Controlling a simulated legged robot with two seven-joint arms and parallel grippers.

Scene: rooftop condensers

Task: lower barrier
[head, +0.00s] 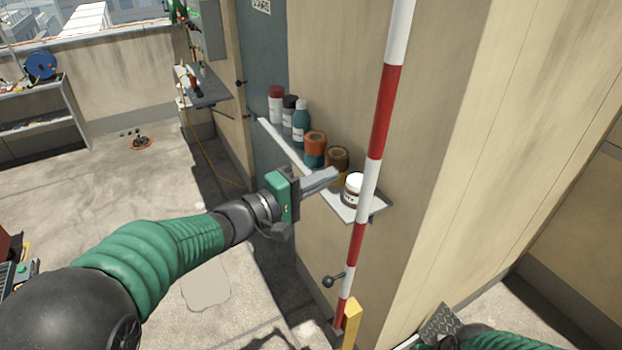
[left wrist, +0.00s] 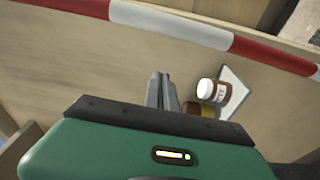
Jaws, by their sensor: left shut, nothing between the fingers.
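The barrier (head: 376,125) is a red and white striped pole, standing nearly upright at the corner of the wall in the head view. In the left wrist view the barrier (left wrist: 170,24) crosses the top of the picture. A short handle with a dark ball knob (head: 328,282) sticks out to the left near the pole's lower end. My left gripper (head: 336,174) is shut and empty, to the left of the pole and apart from the knob. Its closed fingers (left wrist: 160,88) point toward the wall in the left wrist view.
A narrow wall shelf (head: 287,143) holds several cans and jars, including a white-lidded jar (head: 353,188) close to my left fingertips. A yellow post (head: 352,324) stands by the pole's foot. The concrete floor (head: 110,185) at left is mostly clear.

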